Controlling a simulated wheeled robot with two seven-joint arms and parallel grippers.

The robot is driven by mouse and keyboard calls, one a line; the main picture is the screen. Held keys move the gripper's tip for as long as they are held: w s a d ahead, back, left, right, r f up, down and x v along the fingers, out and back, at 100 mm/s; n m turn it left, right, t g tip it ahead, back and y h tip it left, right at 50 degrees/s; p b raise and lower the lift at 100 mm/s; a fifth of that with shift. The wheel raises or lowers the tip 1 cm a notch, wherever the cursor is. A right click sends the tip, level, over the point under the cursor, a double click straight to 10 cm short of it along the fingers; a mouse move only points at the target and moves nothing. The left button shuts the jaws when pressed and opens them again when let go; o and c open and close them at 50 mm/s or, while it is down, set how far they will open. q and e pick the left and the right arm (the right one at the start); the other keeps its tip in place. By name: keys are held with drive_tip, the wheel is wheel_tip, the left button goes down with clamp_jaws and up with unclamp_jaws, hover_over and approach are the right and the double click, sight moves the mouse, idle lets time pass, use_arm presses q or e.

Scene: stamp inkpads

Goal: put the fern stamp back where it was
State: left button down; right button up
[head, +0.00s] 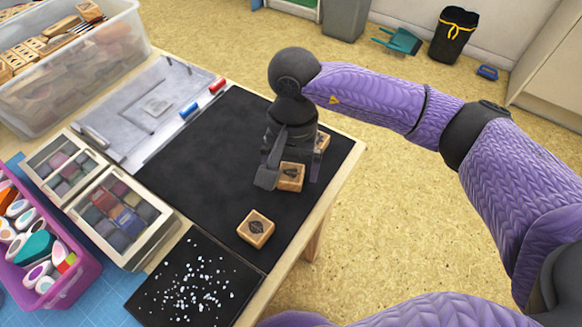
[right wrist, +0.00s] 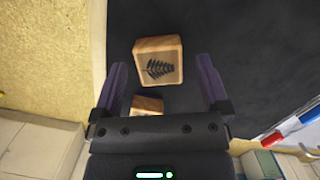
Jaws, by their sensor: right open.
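The fern stamp (head: 290,177) is a light wooden block with a dark fern print on its top, lying on the black mat (head: 215,150) near its right edge. It also shows in the right wrist view (right wrist: 158,62), fern face up. My right gripper (head: 291,182) is open and points down over the fern stamp. In the right wrist view the block appears between the two fingers (right wrist: 161,80), with gaps at both sides; I cannot tell how far down the fingers reach. My left gripper is not in view.
A leaf-marked wooden block (head: 256,228) lies nearer on the mat. Another block (head: 322,142) is partly hidden behind my gripper. Inkpad boxes (head: 120,215), a speckled black sheet (head: 195,285) and a clear bin (head: 70,60) stand around. The mat's left part is clear.

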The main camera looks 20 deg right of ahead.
sight(292, 164)
use_arm(q)
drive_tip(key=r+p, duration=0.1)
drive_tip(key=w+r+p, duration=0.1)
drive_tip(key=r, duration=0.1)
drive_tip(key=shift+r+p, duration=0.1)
drive_tip(key=shift+p, duration=0.3)
use_arm(e)
wheel_tip(292, 164, up, 11)
drive_tip(key=w, duration=0.1)
drive_tip(key=shift+w+d+f, duration=0.15)
drive_tip(key=shift+w+d, duration=0.05)
drive_tip(key=shift+d, duration=0.2)
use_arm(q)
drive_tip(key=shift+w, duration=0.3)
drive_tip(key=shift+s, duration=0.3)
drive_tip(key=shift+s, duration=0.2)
